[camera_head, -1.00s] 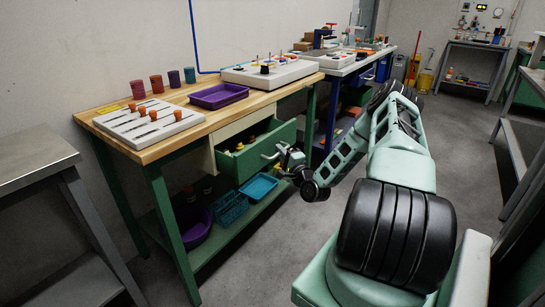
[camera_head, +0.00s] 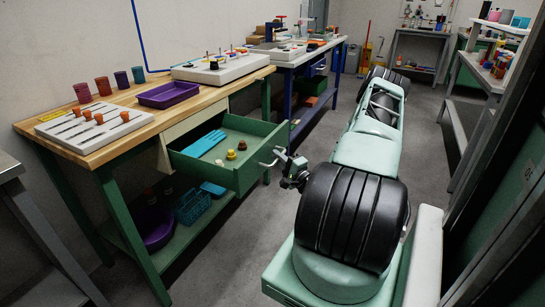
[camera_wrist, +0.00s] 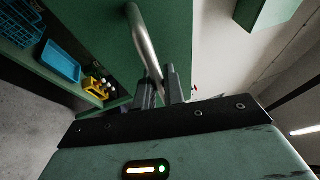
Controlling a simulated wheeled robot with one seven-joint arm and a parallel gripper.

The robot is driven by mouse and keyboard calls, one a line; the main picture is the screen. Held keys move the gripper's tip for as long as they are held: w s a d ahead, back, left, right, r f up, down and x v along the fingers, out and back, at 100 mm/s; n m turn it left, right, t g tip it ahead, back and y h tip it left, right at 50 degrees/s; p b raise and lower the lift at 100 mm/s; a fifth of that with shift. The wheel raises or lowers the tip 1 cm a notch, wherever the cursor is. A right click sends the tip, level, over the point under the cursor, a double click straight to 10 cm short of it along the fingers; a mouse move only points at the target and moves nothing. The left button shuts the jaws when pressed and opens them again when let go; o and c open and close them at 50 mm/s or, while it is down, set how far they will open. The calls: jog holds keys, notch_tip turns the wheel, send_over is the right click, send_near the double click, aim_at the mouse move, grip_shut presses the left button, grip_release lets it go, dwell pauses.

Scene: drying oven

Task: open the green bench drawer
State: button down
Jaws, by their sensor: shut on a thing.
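The green bench drawer (camera_head: 236,175) is pulled well out from under the wooden bench top. Inside it lie light blue strips (camera_head: 204,143) and small yellow and white items (camera_head: 233,154). Its metal bar handle (camera_head: 268,163) is on the front panel. My gripper (camera_head: 288,168) is at the handle, shut on it. In the wrist view the gripper's fingers (camera_wrist: 160,88) close around one end of the curved handle (camera_wrist: 143,38), in front of the green drawer front (camera_wrist: 105,35).
A purple tray (camera_head: 168,95), a white peg board (camera_head: 95,125) and several cups stand on the bench. A blue basket (camera_head: 192,207) and purple bowl (camera_head: 156,232) sit on the lower shelf. Grey floor is clear behind the drawer's right side.

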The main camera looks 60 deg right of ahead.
jog(key=shift+s, duration=0.1)
jog(key=c, duration=1.5)
grip_release()
jog(key=v, duration=1.7)
jog(key=shift+f+b, duration=0.2)
jog(key=shift+b, duration=0.1)
jog(key=shift+s+a, duration=0.1)
jog(key=shift+s, duration=0.05)
